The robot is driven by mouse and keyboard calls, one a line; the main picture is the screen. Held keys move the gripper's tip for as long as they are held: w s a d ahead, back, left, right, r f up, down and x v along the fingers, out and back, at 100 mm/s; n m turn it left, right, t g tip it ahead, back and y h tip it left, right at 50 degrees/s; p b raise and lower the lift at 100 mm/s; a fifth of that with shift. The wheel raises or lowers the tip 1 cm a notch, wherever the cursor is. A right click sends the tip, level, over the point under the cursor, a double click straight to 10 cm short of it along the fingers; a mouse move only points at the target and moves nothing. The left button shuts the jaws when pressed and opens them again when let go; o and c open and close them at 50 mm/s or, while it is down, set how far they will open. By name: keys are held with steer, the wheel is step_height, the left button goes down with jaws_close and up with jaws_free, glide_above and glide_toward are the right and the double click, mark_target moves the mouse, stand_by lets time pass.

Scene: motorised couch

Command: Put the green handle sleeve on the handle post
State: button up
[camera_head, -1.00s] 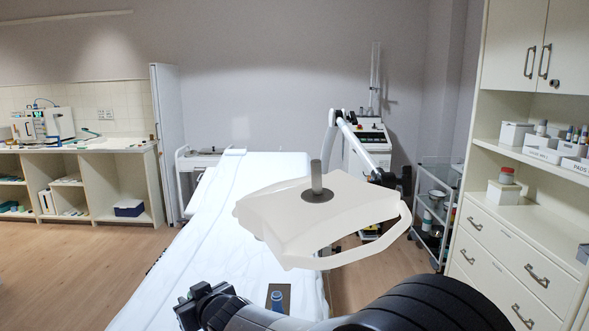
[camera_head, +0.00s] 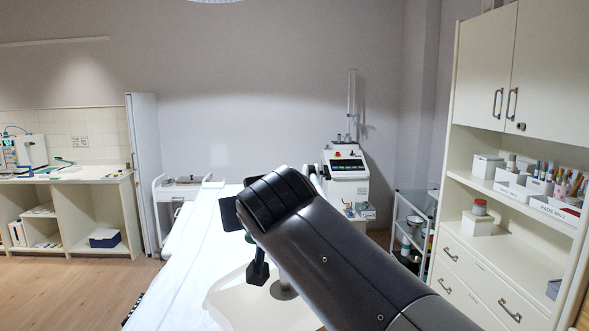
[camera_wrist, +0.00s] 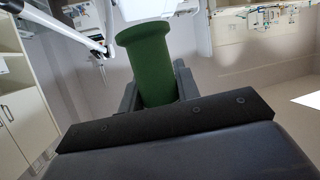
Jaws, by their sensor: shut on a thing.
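The green handle sleeve (camera_wrist: 150,62) is a dark green cylinder with a flared rim. It is held between the fingers of my gripper (camera_wrist: 157,85) in the wrist view. In the head view, one dark part of my gripper (camera_head: 258,272) shows below my arm, over the pale lamp head (camera_head: 245,304); only a hint of green shows there. The handle post on the lamp head is mostly hidden behind my arm; a grey part of its base (camera_head: 282,291) shows. I cannot tell the gap between sleeve and post.
The white-sheeted couch (camera_head: 196,262) lies behind the lamp head. A machine on a stand (camera_head: 347,172) and a wire trolley (camera_head: 409,226) stand at the back right. White cabinets (camera_head: 505,265) line the right side. Open floor (camera_head: 95,280) lies at left.

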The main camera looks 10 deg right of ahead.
steer(key=shift+m+h, duration=0.4)
steer(key=d+r, duration=0.3)
steer(key=shift+s+d, duration=0.3)
steer(key=shift+s, duration=0.05)
steer(key=shift+s+f, duration=0.1)
steer(key=f+b, duration=0.5)
steer(key=shift+w+d+f, duration=0.2)
steer(key=shift+f, duration=0.05)
steer(key=shift+w+d+f+b, duration=0.1)
steer(key=shift+d+f+b, duration=0.05)
steer(key=shift+f+b, duration=1.85)
stand_by(3.1)
steer(key=shift+r, duration=0.15)
steer(key=o, duration=1)
steer(key=shift+o, duration=0.2)
